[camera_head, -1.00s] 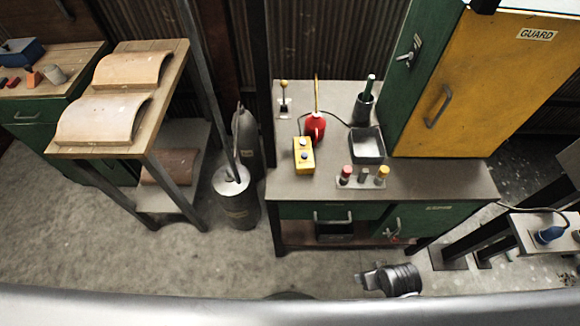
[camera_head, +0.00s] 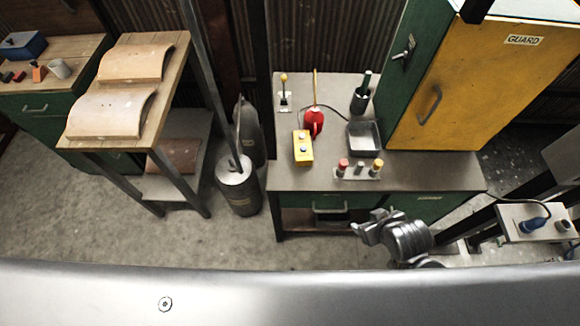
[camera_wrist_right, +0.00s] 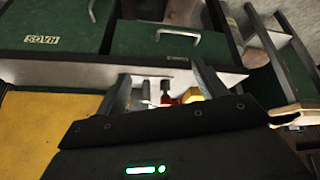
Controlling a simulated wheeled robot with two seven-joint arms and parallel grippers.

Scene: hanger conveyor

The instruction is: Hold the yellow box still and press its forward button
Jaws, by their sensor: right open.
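The yellow box (camera_head: 302,147) lies on the grey bench top, left of its middle, with small round buttons on its upper face. Which button is the forward one is too small to tell. My right gripper (camera_head: 362,232) is in front of the bench's front edge, right of the box and apart from it. In the right wrist view, its two fingers (camera_wrist_right: 162,88) stand apart with nothing held. A yellow patch that looks like the box (camera_wrist_right: 194,95) shows beyond them, partly hidden by the gripper body. My left gripper is not in view.
A red oil can (camera_head: 313,121), a grey tray (camera_head: 364,136) and a small stand with coloured knobs (camera_head: 358,172) are near the box. A yellow-doored cabinet (camera_head: 470,90) rises at the bench's right. The bench top's front left is clear.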

